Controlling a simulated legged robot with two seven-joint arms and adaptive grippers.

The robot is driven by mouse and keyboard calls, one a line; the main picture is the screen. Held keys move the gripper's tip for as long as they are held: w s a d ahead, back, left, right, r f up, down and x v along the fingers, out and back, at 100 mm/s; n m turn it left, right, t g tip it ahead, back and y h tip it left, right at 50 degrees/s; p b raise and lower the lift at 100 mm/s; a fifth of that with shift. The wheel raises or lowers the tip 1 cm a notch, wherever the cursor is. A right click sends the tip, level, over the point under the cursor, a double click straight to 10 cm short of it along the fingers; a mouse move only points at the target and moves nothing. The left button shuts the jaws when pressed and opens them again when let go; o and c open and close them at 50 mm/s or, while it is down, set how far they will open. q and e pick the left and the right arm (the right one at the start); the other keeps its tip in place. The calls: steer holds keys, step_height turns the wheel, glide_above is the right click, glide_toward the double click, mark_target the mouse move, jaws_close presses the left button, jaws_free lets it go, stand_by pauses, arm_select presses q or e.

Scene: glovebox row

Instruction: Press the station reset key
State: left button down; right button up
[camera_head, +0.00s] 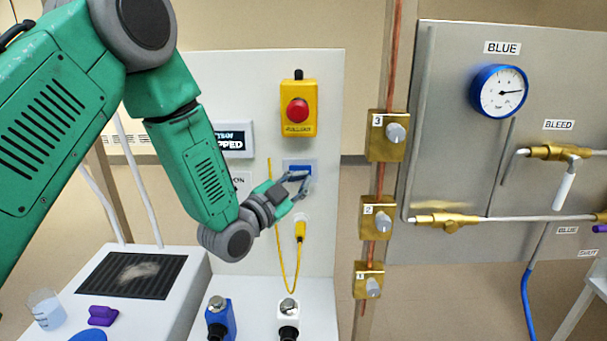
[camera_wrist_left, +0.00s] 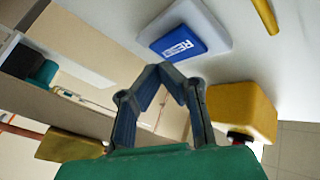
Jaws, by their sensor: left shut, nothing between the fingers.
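The station reset key is a blue rectangular key (camera_head: 299,169) on a pale plate on the white upright panel. In the left wrist view the key (camera_wrist_left: 178,46) shows white lettering, partly readable as RESET. My left gripper (camera_head: 303,181) is shut and empty, with its fingertips at the key's lower right in the head view. In the left wrist view the fingertips (camera_wrist_left: 166,67) meet just below the key's edge. I cannot tell whether they touch it. My right gripper is not in view.
A yellow box with a red button (camera_head: 297,111) is above the key. A yellow plug (camera_head: 300,230) on a looped cord hangs below. A display (camera_head: 234,140), partly hidden by my arm, is at the left. Brass valves (camera_head: 384,136) on a copper pipe stand to the right.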

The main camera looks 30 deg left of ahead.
arm_select(q)
steer(key=shift+a, duration=0.1)
steer(key=shift+w+a, duration=0.15)
steer(key=shift+w, duration=0.25)
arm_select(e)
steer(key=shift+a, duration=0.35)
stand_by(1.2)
arm_select(q)
steer(key=shift+w+d+r, duration=0.15)
steer(key=shift+w+d, duration=0.1)
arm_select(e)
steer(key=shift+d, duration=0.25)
